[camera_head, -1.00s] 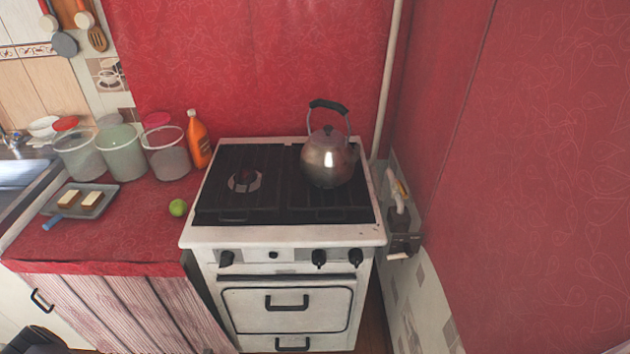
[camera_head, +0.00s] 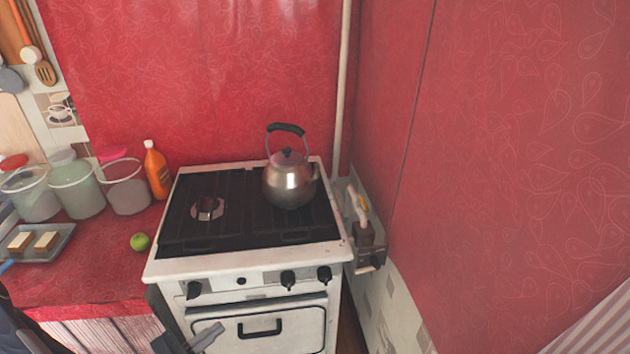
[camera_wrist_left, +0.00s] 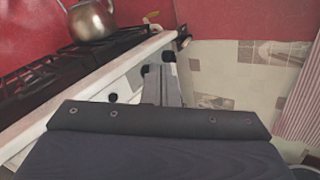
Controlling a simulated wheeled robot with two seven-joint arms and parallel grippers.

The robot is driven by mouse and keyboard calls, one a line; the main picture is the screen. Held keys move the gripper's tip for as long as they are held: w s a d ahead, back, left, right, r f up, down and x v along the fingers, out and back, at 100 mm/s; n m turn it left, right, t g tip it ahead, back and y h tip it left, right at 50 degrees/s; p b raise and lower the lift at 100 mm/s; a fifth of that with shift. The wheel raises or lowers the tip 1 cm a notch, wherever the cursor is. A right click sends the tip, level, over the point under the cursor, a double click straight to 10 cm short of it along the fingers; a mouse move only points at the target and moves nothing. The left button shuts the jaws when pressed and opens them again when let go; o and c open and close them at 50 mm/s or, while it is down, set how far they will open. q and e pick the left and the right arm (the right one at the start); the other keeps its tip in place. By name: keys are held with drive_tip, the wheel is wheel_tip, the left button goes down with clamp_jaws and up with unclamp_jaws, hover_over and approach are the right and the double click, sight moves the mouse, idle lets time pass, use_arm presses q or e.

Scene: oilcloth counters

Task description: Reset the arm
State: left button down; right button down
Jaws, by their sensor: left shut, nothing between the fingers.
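My left gripper (camera_head: 208,336) shows at the bottom of the head view, in front of the stove's oven door. Its fingers are together with nothing between them. In the left wrist view the shut fingers (camera_wrist_left: 162,82) point toward the stove front and the tiled wall. A steel kettle (camera_head: 290,185) with a black handle stands on the right side of the white stove (camera_head: 165,268); it also shows at the top left of the wrist view (camera_wrist_left: 91,20). The gripper is apart from the kettle. My right gripper is in neither view.
On the red counter (camera_head: 85,285) left of the stove are several clear tubs (camera_head: 128,190), an orange bottle (camera_head: 157,172), a green fruit (camera_head: 140,242) and a grey tray (camera_head: 58,250) with two small blocks. A red wall stands close on the right.

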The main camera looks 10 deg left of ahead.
use_arm(q)
drive_tip(key=s+d+r+m+g+h, duration=0.2)
drive_tip(key=s+d+r+m+g, duration=0.65)
drive_tip(key=m+g, duration=0.5)
drive_tip(key=s+a+r+m+t+y, duration=0.3)
drive_tip(key=r+m+t+y, duration=0.1)
drive_tip(key=m+y, duration=0.5)
drive_tip(key=shift+r, duration=0.75)
drive_tip(key=shift+m+t, duration=0.25)
